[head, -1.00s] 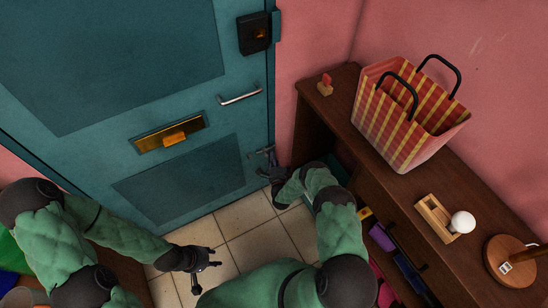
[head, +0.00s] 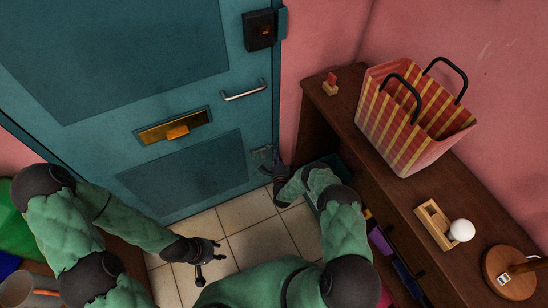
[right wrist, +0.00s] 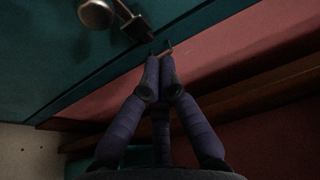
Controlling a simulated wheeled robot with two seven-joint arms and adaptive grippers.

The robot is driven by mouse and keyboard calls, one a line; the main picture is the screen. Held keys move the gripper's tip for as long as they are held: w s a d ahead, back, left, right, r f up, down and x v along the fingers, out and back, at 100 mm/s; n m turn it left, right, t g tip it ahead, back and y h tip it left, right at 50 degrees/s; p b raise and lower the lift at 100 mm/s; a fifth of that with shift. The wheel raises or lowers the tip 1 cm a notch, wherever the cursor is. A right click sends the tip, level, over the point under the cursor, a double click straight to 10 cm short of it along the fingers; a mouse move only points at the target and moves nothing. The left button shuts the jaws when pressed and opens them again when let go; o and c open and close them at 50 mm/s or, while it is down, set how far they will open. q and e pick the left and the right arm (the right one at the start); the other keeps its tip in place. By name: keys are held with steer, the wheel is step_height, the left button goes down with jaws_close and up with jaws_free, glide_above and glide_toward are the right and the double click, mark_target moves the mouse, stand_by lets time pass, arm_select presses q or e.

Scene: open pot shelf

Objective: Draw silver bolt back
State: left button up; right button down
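The silver bolt (head: 263,151) is on the lower right edge of the teal door (head: 225,130), below the door handle. In the right wrist view its metal knob (right wrist: 97,14) shows at the top, left of my fingers. My right gripper (head: 278,166) is low by the door's edge, just right of and below the bolt. In the right wrist view the fingertips of my right gripper (right wrist: 161,62) are together, with nothing clearly held and the knob apart from them. My left gripper (head: 212,262) is over the floor, fingers spread and empty.
A dark wooden shelf unit (head: 400,190) stands along the pink wall at right, close to my right arm. Tiled floor (head: 240,215) is open before the door.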

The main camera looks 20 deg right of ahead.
steer(key=p+v, duration=0.3)
steer(key=v, duration=0.7)
steer(key=shift+a, duration=0.2)
steer(key=shift+w, duration=0.15)
steer(key=s+a+r+n+g+y+p, duration=0.2)
steer(key=s+a+r+n+g+y, duration=0.3)
steer(key=a+n+g, duration=0.4)
steer(key=s+a+r+n+g+y, duration=0.1)
steer(key=s+a+r+n+g, duration=0.1)
steer(key=s, duration=0.5)
steer(key=s+a+r+n+g+y+p, duration=0.1)
steer(key=s+r+n+g, duration=0.2)
steer(key=s+r, duration=0.4)
steer(key=s+a+r+n+g+y, duration=0.1)
steer(key=s+a+r+n+g, duration=0.1)
steer(key=s, duration=0.6)
step_height(320, 180, up, 3)
steer(key=n+g, duration=0.1)
steer(key=n, duration=0.1)
steer(key=shift+s+a+f+n+y+p, duration=0.15)
steer(key=shift+s+a+n+y+p, duration=0.1)
steer(key=shift+a+n+y+p, duration=0.1)
